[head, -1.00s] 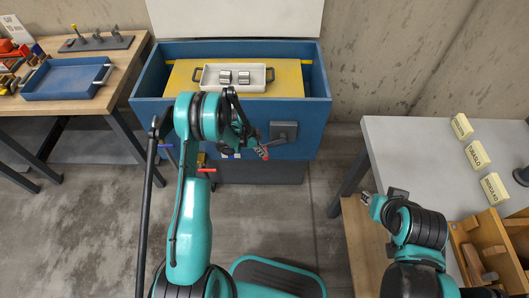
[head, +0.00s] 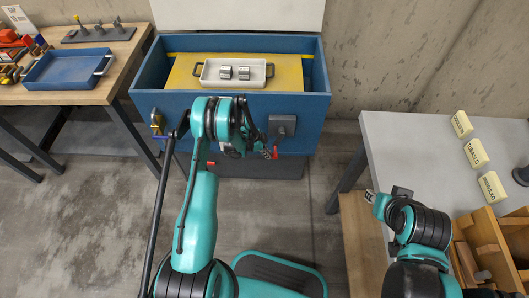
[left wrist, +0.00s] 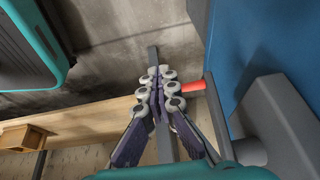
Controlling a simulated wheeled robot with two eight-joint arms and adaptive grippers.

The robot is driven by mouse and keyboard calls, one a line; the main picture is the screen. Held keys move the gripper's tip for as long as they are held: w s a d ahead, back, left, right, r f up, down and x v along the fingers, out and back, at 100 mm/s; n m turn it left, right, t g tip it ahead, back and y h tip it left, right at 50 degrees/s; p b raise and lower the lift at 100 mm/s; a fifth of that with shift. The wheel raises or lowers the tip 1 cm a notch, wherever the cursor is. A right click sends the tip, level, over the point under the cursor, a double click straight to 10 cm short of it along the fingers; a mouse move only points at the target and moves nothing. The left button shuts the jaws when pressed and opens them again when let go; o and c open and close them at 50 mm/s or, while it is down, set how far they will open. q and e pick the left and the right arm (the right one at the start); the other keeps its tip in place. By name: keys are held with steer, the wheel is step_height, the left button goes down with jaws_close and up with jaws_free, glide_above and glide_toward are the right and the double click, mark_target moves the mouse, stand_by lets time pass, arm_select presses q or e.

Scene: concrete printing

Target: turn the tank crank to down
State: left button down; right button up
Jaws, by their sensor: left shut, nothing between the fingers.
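The blue tank (head: 230,105) stands at the back. A grey crank housing (head: 282,126) is on the right of its front face. The crank's red grip (head: 275,153) shows just below the housing; it also shows in the left wrist view (left wrist: 194,86), on the end of a grey crank arm (left wrist: 216,108). My left gripper (left wrist: 158,88) is shut and empty, with its fingertips just left of the red grip in that view. I cannot tell if they touch it. In the head view its fingers are partly hidden. My right gripper (head: 370,197) is over the right table's lower shelf, its jaws unclear.
A pale tray (head: 233,84) with two metal cylinders sits on the tank's yellow top. The grey table (head: 425,150) on the right bears labelled blocks. A wooden table (head: 120,70) with a blue tray is left.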

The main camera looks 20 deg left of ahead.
mark_target(275, 154)
arm_select(q)
steer(key=shift+w+d+f, duration=0.2)
steer(key=shift+d+f, duration=0.1)
steer(key=shift+d, duration=0.35)
steer(key=shift+w+d+f, duration=0.15)
steer(key=shift+d+f, duration=0.1)
steer(key=shift+d, duration=0.35)
steer(key=shift+w+d+f, duration=0.2)
steer(key=shift+d+f, duration=0.1)
steer(key=shift+d, duration=0.35)
steer(key=shift+w+d+h, duration=0.2)
steer(key=shift+d+h, duration=0.45)
steer(key=shift+h, duration=0.25)
steer(key=shift+w+d+t+h, duration=0.1)
steer(key=shift+d+t+h, duration=0.2)
steer(key=shift+h, duration=0.1)
